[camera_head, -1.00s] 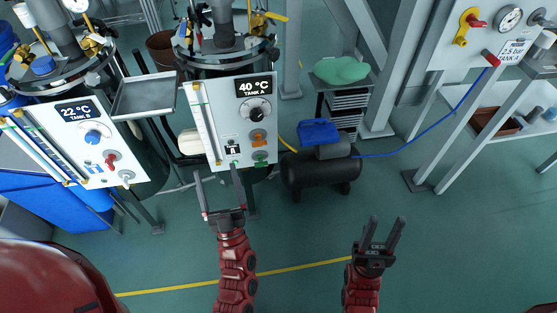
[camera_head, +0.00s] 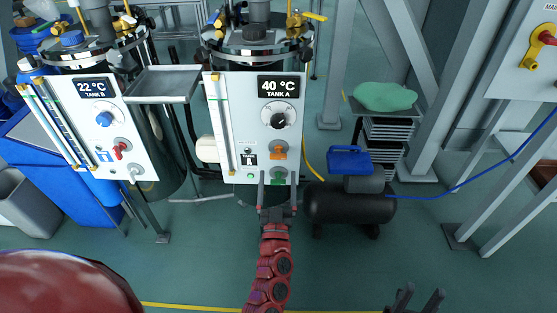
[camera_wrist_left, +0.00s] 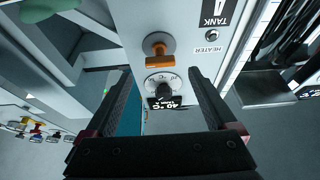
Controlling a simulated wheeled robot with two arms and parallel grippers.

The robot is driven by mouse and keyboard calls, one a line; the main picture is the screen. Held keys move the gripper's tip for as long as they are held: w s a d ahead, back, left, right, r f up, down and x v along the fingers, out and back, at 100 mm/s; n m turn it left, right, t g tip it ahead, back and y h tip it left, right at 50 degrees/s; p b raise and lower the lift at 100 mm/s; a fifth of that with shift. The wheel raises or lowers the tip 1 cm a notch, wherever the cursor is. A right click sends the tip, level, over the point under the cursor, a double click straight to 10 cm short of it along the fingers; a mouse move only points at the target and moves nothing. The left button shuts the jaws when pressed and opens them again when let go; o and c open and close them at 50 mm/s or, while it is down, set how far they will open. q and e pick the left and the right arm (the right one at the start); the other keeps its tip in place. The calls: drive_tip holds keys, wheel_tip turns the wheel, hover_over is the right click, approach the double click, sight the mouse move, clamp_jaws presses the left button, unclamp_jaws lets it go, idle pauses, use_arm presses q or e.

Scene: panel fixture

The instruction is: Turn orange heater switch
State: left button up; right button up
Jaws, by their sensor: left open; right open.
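The orange heater switch (camera_head: 278,152) is on the white Tank A panel (camera_head: 228,135), below the black dial (camera_head: 279,120). In the left wrist view the orange switch (camera_wrist_left: 157,46) stands out from a grey round base, beyond the fingertips and roughly between their lines. My left gripper (camera_head: 277,176) is open and empty, in front of the panel's lower edge, just below the orange switch in the picture. Its two fingers also show in the left wrist view (camera_wrist_left: 161,73). My right gripper (camera_head: 419,292) is open and empty at the bottom edge, away from the panel.
A green knob (camera_head: 279,177) sits below the switch, partly behind my left fingers. The Tank B panel (camera_head: 80,125) and a grey tray (camera_head: 163,84) stand to the left. A black compressor (camera_head: 340,205) stands right of the panel. The floor in front is clear.

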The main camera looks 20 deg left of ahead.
sight(278, 155)
use_arm(q)
drive_tip(key=b+x, duration=0.1)
drive_tip(key=x, duration=0.6)
drive_tip(key=shift+w, duration=0.1)
drive_tip(key=c, duration=1.4)
